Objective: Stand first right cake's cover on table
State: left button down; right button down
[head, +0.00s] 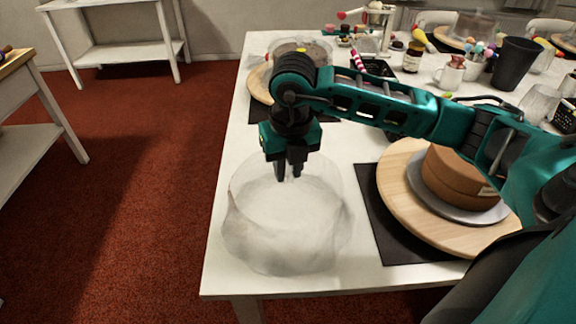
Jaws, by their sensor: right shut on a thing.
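A clear, domed cake cover (285,220) is at the front left of the white table (340,274). My right gripper (288,177) points down at the top of the cover and is shut on it, though the held part is hard to make out. I cannot tell whether the cover's rim touches the table. A brown cake (455,180) sits uncovered on a grey plate on a round wooden turntable (405,212), to the right of the cover. My left gripper is not in view.
A black mat (375,225) lies under the turntable. Farther back are a second covered cake on a turntable (258,88), a brown bottle (412,57), a small jug (450,73) and a black cup (515,62). The table's left edge is close to the cover.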

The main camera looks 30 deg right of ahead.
jog(key=shift+f, duration=0.1)
jog(key=c, duration=0.9)
grip_release()
jog(key=shift+c, duration=0.2)
jog(key=shift+r, duration=0.35)
notch_tip(320, 180, up, 12)
jog(key=s+p, duration=0.1)
jog(key=shift+s+a+f, duration=0.2)
